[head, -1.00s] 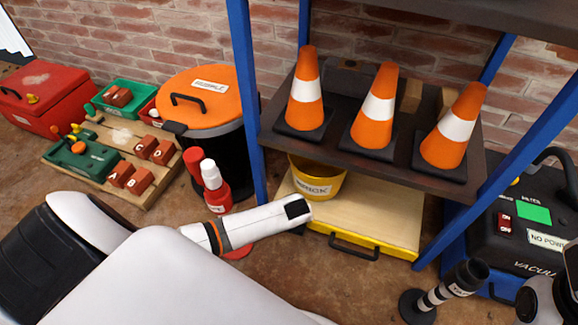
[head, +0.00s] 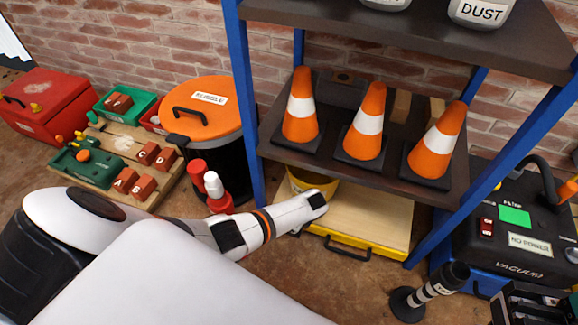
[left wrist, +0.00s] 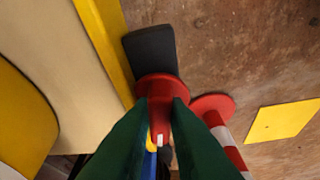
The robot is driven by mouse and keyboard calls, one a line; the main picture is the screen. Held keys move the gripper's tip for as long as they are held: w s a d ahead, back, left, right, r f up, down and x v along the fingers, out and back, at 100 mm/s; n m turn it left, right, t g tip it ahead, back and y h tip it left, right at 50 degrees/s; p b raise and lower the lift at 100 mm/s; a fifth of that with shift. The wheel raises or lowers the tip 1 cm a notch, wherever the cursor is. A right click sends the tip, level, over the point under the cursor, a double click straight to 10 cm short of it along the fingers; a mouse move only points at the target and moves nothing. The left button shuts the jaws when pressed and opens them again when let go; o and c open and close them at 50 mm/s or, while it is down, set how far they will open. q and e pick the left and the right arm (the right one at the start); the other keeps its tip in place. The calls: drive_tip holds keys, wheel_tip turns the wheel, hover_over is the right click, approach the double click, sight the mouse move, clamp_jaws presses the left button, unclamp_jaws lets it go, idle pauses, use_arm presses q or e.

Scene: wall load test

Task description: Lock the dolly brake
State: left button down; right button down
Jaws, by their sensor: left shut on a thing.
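The dolly, a pale wooden platform (head: 385,220) with a yellow front edge and a black handle (head: 347,250), stands under the shelf. A yellow bucket (head: 322,187) sits on it, partly hidden by my left arm. In the left wrist view the dolly's yellow edge (left wrist: 103,40) runs beside a black pad (left wrist: 150,52) and a round red part (left wrist: 160,87), probably the brake. My left gripper (left wrist: 160,103) has its green fingers shut on the red part. In the head view its fingertips are hidden. My right gripper (head: 535,303) is partly in view at the bottom right; its jaws are unclear.
Traffic cones (head: 365,122) stand on the shelf above, between blue posts (head: 243,100). A striped post (head: 432,290) stands on the floor at right, near a black vacuum (head: 515,225). The wrist view shows a red-and-white post (left wrist: 222,135) close beside the fingers.

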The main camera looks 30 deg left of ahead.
use_arm(q)
drive_tip(key=shift+w+a+n+g, duration=0.1)
drive_tip(key=shift+n+g, duration=0.3)
drive_tip(key=shift+n, duration=0.7)
drive_tip(key=c, duration=1.5)
unclamp_jaws()
drive_tip(key=shift+o, duration=0.5)
drive_tip(key=shift+w+r, duration=0.1)
drive_tip(key=shift+w, duration=0.1)
